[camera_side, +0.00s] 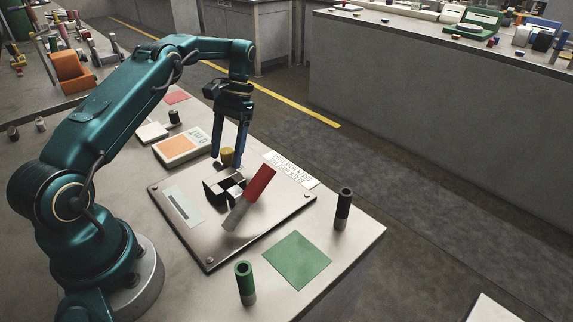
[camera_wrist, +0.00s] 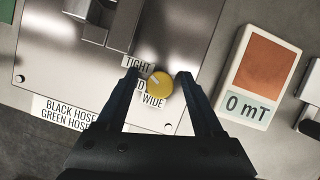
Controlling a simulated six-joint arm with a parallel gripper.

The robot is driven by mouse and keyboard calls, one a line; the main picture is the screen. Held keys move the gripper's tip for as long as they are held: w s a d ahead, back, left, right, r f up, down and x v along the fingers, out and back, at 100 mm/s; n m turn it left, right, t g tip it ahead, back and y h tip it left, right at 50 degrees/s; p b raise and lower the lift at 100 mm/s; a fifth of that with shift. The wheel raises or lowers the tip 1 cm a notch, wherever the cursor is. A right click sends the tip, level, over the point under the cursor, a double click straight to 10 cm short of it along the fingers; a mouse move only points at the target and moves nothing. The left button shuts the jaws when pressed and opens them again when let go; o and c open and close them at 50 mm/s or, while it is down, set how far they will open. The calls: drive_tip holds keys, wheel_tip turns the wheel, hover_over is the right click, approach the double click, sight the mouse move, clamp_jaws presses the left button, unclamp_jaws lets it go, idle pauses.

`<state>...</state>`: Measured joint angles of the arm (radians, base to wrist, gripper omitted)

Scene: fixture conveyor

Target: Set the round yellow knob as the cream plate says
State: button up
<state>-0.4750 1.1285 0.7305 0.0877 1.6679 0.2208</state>
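The round yellow knob (camera_side: 227,156) stands at the back of the metal board. In the wrist view the knob (camera_wrist: 162,86) shows a short pale mark towards its upper left. Beside it are printed labels, TIGHT (camera_wrist: 138,65) at upper left and WIDE (camera_wrist: 153,100) below; a middle label is partly hidden by a finger. My gripper (camera_wrist: 157,75) is open, one finger on each side of the knob, with small gaps. The cream plate (camera_side: 291,169) is at the board's back edge; in the wrist view the plate (camera_wrist: 66,112) reads BLACK HOSE and GREEN HOSE, the rest hidden.
A meter (camera_wrist: 263,70) reads 0 mT. A black post (camera_side: 344,207), a green post (camera_side: 245,280) and a green square (camera_side: 297,260) are at the front and right.

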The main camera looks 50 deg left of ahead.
sight(225, 151)
wheel_tip(225, 151, up, 4)
drive_tip(key=shift+s+a+r, duration=0.1)
drive_tip(key=shift+s+r, duration=0.05)
drive_tip(key=s+a+r, duration=0.6)
drive_tip(key=s, duration=0.3)
drive_tip(key=shift+s+a+r, duration=0.15)
drive_tip(key=shift+a+r, duration=0.15)
drive_tip(key=shift+r, duration=0.05)
drive_tip(key=w+d+r+m+t+y, duration=0.1)
drive_tip(key=d+r+m+t+y, duration=0.25)
drive_tip(key=d+r, duration=0.7)
drive_tip(key=s+d+f+t+h, duration=0.1)
drive_tip(key=s+d+f+t, duration=0.1)
drive_tip(key=d, duration=0.4)
drive_tip(key=s+d+f+t+h, duration=0.1)
drive_tip(key=s+d+f+t, duration=0.2)
drive_tip(key=d, duration=0.4)
drive_tip(key=shift+s+d+f+n+t, duration=0.2)
drive_tip(key=shift+s+f+n+t, duration=0.15)
drive_tip(key=shift+f+t, duration=0.7)
